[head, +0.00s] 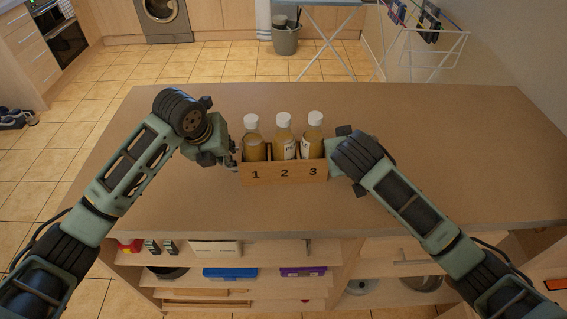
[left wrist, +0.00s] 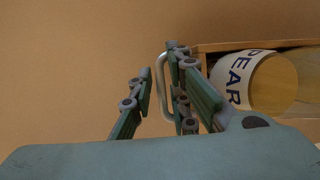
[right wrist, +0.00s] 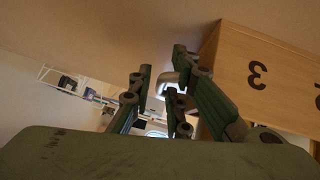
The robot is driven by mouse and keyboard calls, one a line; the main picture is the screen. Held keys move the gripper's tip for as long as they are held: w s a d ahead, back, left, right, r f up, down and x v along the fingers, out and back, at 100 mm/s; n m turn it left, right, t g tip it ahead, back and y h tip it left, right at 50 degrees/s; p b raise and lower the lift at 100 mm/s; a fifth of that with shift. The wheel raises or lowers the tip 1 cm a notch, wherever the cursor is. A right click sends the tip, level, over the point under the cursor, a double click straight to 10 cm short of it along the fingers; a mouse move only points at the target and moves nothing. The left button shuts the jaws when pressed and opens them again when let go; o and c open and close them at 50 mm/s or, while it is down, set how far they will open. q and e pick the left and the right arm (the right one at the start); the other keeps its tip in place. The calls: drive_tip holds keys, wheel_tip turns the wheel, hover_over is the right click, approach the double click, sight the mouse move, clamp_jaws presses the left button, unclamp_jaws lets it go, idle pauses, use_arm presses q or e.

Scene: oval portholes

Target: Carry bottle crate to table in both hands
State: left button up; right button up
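The wooden bottle crate (head: 284,173), marked 1, 2, 3 on its front, appears to stand upright on the brown table (head: 440,140). It holds three white-capped bottles of yellowish liquid: left (head: 254,148), middle (head: 285,146) and right (head: 313,145). My left gripper (head: 234,158) is at the crate's left end. In the left wrist view its fingers (left wrist: 155,95) are apart, astride a metal handle (left wrist: 162,82). My right gripper (head: 333,165) is at the right end; its fingers (right wrist: 157,95) are also apart around a handle (right wrist: 168,82). Fingertip contact is unclear.
The tabletop is otherwise clear around the crate. Open shelves below its near edge hold a blue box (head: 230,273) and other items. A drying rack (head: 420,50) and a grey bin (head: 286,40) stand beyond the far edge.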

use_arm(q)
drive_tip(key=shift+c, duration=0.3)
use_arm(e)
drive_tip(key=shift+c, duration=0.4)
use_arm(q)
clamp_jaws()
use_arm(e)
clamp_jaws()
use_arm(q)
drive_tip(key=shift+w+r, duration=0.15)
drive_tip(key=shift+w, duration=0.05)
use_arm(e)
drive_tip(key=shift+w+d+r, duration=0.1)
drive_tip(key=shift+w+r, duration=0.1)
drive_tip(key=shift+r, duration=0.05)
